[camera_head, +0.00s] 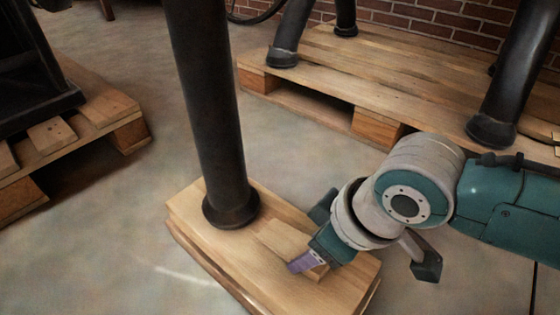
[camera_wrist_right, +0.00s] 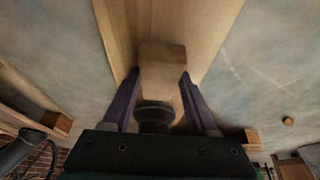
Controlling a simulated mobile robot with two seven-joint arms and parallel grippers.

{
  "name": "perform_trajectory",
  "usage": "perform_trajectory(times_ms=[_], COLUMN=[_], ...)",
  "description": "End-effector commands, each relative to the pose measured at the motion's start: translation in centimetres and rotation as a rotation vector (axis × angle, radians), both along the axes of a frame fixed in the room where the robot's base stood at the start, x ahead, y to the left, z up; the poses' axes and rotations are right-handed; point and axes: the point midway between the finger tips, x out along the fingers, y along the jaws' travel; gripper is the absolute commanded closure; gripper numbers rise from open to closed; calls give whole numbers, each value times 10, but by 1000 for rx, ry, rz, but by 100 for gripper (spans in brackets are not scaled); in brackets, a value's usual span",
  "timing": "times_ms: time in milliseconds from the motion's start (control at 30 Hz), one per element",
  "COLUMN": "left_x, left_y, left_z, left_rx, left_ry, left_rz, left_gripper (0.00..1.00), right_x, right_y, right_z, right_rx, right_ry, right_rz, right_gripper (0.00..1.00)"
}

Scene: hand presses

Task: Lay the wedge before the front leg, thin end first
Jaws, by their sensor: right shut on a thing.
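The front leg (camera_head: 207,110) is a thick dark post with a round foot, standing on a wooden board (camera_head: 345,288). The pale wooden wedge (camera_head: 281,238) is just right of the foot, low over the board. I cannot tell whether it touches the board, nor clearly which end is thin. My right gripper (camera_head: 308,262) is shut on the wedge. In the right wrist view the wedge (camera_wrist_right: 162,62) sits between the purple fingers of this gripper (camera_wrist_right: 159,78); a dark round shape beyond looks like the leg's foot (camera_wrist_right: 153,114). My left gripper is out of view.
A wooden pallet (camera_head: 375,62) at the back carries other dark press legs (camera_head: 287,45). Another pallet (camera_head: 118,112) stands at the left with dark machinery. A brick wall closes the back. Concrete floor (camera_head: 110,235) is clear around the board.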

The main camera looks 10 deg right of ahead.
Motion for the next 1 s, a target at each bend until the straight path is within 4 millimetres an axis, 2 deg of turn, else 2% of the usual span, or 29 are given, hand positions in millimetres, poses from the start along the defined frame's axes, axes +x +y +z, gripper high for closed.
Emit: perform_trajectory(times_ms=[33, 67, 467, 500, 733, 1000], left_x=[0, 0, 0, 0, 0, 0], left_y=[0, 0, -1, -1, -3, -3], left_z=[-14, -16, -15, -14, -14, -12], left_rx=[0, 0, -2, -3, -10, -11], left_ry=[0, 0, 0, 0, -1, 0], left_rz=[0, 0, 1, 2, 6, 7], left_gripper=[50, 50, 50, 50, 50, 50], right_x=[0, 0, 0, 0, 0, 0], right_y=[0, 0, 0, 0, 0, 0], right_z=[-15, -17, -18, -17, -17, -16], right_rx=[0, 0, 0, 0, -1, -1], right_ry=[0, 0, 0, 0, 1, 1], right_rz=[0, 0, 0, 0, 0, 0], right_gripper=[100, 100, 100, 38, 12, 11])
